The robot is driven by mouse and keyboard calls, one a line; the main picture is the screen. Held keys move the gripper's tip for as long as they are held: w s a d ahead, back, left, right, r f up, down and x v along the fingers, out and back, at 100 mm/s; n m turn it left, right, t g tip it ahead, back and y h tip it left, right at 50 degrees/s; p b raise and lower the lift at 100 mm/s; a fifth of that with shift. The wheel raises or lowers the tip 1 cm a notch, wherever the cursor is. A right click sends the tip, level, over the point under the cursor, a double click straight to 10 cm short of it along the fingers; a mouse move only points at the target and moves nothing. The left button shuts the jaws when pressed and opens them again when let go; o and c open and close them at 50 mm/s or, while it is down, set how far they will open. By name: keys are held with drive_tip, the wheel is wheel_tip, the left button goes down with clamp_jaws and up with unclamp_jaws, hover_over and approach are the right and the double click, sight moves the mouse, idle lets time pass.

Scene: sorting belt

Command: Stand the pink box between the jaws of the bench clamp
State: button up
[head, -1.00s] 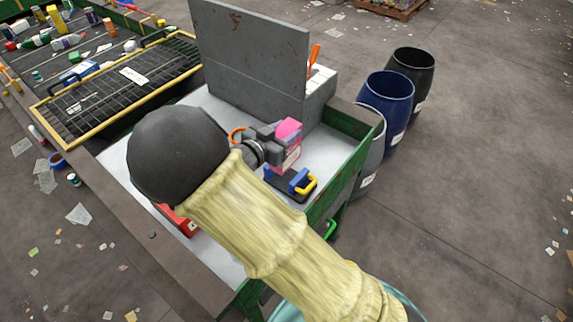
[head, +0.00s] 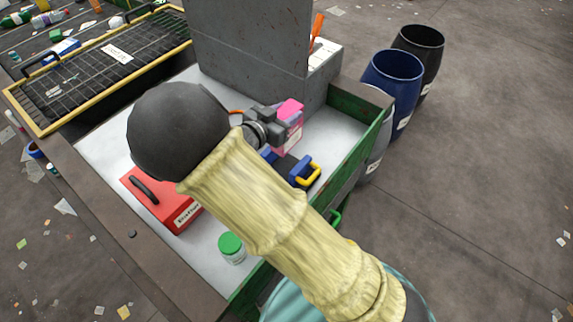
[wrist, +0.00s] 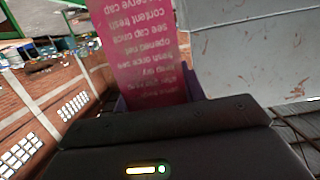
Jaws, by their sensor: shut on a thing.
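The pink box (head: 290,110) is upright in my gripper (head: 278,128), which is shut on it. Its printed pink face (wrist: 150,55) fills the upper middle of the wrist view, its text upside down. The bench clamp (head: 303,171) has blue jaws, a yellow handle and a dark base, and sits on the white bench top. The box appears just behind and above the clamp in the head view. My arm hides part of the clamp, and I cannot tell whether the box's lower end is between the jaws or over them.
A grey panel (head: 250,50) stands close behind the box. A red toolbox (head: 160,200) and a green-capped jar (head: 231,247) are on the bench left of my arm. The bench's green side wall (head: 355,140) runs along the right, with barrels (head: 393,85) beyond it.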

sight(296, 132)
drive_tip(key=shift+s+a+f, duration=0.15)
drive_tip(key=shift+s+f, duration=0.1)
drive_tip(key=shift+f, duration=0.2)
wheel_tip(296, 132, down, 4)
drive_tip(key=shift+r, duration=0.1)
drive_tip(key=shift+w+f, duration=0.1)
drive_tip(key=shift+f, duration=0.45)
drive_tip(key=shift+w+f+p, duration=0.1)
drive_tip(key=shift+f+p, duration=0.45)
drive_tip(key=shift+f, duration=1.6)
